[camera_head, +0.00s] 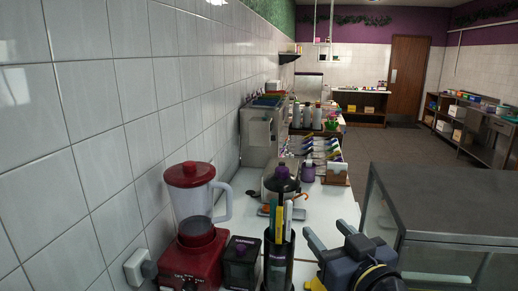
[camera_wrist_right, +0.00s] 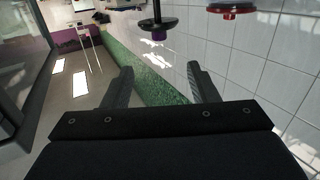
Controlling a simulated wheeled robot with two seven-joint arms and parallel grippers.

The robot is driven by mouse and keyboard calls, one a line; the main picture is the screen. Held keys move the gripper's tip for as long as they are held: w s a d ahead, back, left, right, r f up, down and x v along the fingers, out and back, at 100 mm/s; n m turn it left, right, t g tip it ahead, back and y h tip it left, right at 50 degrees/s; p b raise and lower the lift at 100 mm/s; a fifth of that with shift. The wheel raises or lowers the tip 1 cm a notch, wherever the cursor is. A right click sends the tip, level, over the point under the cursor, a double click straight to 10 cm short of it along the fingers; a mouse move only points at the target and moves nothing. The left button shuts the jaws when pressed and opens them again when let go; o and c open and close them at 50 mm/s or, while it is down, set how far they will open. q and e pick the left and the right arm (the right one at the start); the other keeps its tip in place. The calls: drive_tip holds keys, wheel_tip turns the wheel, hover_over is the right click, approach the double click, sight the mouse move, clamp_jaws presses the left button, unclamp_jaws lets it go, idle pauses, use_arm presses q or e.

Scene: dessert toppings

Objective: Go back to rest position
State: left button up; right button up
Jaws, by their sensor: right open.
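My right gripper (camera_head: 328,234) is in the lower right of the head view, above the near end of the white counter. Its two fingers are spread apart, with nothing between them. The right wrist view also shows the open gripper (camera_wrist_right: 160,69), with tiled wall and a green strip beyond the fingers. In the head view it is just right of the black pen holder (camera_head: 278,255) and apart from it as far as I can see. My left gripper does not show in either view.
A red blender (camera_head: 195,245) and a dark square container (camera_head: 241,263) stand at the left by the tiled wall. Behind are a pot (camera_head: 282,182) and several topping trays (camera_head: 320,150). A grey-topped cabinet (camera_head: 450,200) stands at the right. Bare counter (camera_head: 335,205) lies beyond the gripper.

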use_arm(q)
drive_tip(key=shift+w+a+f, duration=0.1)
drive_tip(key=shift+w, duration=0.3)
use_arm(e)
drive_tip(key=s+d+f+m+g, duration=0.2)
drive_tip(key=s+d+f+g, duration=0.2)
drive_tip(key=s+f, duration=0.5)
drive_tip(key=s+d+f+m+g+h, duration=0.1)
drive_tip(key=s+d+f+m+g, duration=0.2)
drive_tip(key=s+f+g, duration=0.4)
wheel_tip(320, 180, down, 4)
drive_tip(key=shift+s+d+r, duration=0.1)
drive_tip(key=shift+s+d, duration=0.35)
drive_tip(key=shift+s, duration=0.5)
